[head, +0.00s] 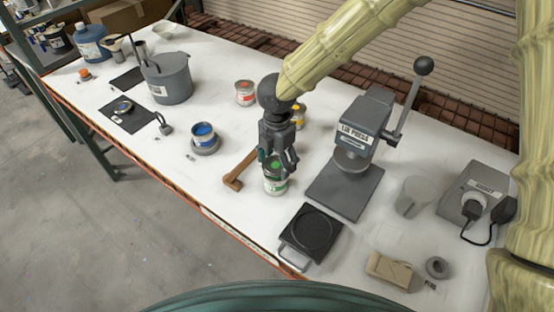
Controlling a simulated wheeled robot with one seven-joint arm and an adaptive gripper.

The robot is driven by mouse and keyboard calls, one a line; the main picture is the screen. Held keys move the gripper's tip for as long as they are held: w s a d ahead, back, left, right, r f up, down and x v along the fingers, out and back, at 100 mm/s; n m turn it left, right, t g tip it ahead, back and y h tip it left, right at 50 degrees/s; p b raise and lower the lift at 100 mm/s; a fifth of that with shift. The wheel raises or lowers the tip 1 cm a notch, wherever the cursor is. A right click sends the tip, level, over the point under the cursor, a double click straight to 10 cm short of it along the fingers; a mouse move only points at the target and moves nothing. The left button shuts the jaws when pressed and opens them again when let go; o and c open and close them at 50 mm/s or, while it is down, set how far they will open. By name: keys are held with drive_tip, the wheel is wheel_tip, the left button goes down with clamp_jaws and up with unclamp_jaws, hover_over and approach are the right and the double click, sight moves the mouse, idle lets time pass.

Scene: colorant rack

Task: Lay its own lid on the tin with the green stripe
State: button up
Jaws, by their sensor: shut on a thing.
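The tin with the green stripe (275,187) stands upright on the white bench, near the middle of the head view. My gripper (277,162) points down right over it, with its fingers at the tin's top. A green-marked round top, which looks like the lid (276,164), shows between the fingers. The gripper is shut on it. The fingers hide much of the rim, so I cannot tell whether the lid touches the tin or is just above it.
A lid press (349,150) stands close on the right, and a black plate (311,234) lies in front. A wooden-handled tool (238,174) lies just left. Red (245,93), yellow (299,117) and blue (204,135) tins stand nearby. Bare bench lies at front left.

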drive_tip(key=shift+f+b, duration=0.4)
drive_tip(key=shift+f, duration=0.3)
drive_tip(key=o, duration=0.8)
wheel_tip(320, 180, up, 12)
idle(0.6)
